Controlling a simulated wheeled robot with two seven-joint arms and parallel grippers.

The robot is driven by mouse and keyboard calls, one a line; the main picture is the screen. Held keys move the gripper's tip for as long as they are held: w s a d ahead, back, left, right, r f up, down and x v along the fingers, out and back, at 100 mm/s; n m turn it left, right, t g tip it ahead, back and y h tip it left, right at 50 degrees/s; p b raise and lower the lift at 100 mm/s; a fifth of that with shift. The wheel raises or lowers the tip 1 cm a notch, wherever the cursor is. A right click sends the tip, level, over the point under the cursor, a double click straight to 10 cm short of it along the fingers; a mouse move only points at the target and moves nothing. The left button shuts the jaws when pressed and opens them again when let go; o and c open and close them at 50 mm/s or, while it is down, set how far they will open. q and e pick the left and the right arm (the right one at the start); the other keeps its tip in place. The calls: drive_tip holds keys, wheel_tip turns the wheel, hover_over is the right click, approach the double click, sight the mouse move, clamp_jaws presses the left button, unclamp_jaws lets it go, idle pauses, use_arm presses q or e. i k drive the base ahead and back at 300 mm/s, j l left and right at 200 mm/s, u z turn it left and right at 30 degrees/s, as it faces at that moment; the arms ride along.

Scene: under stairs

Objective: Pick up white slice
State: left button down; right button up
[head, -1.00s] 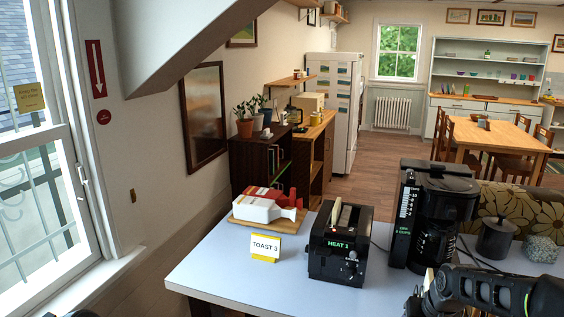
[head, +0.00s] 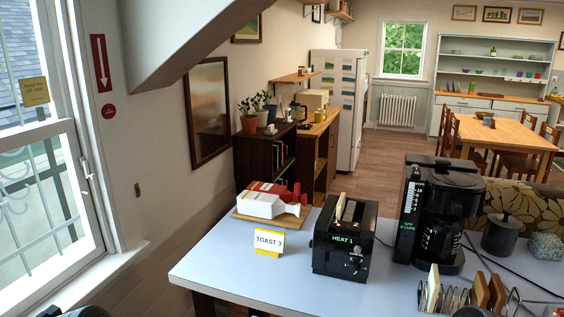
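A white slice (head: 432,288) stands upright in a wire rack (head: 456,300) at the front right of the table, partly cut off by the picture's lower edge. Several brown slices (head: 488,292) stand in the same rack to its right. A pale slice (head: 347,209) sticks up out of the slot of the black toaster (head: 340,250), whose display reads "HEAT 1". Neither of my grippers shows clearly. Only dark rounded parts, which seem to be my arms, show at the lower edge.
A black coffee maker (head: 440,215) stands right of the toaster, just behind the rack. A "TOAST 3" sign (head: 269,241) and a board with white and red packets (head: 262,204) are left of the toaster. A dark canister (head: 502,235) is at right. The front left tabletop (head: 235,262) is clear.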

sight(340, 212)
drive_tip(key=k+l+z, duration=0.15)
drive_tip(key=l, duration=0.45)
drive_tip(key=i+j+u, duration=0.1)
drive_tip(key=u, duration=0.3)
drive_tip(key=i+u, duration=0.3)
drive_tip(key=u, duration=0.15)
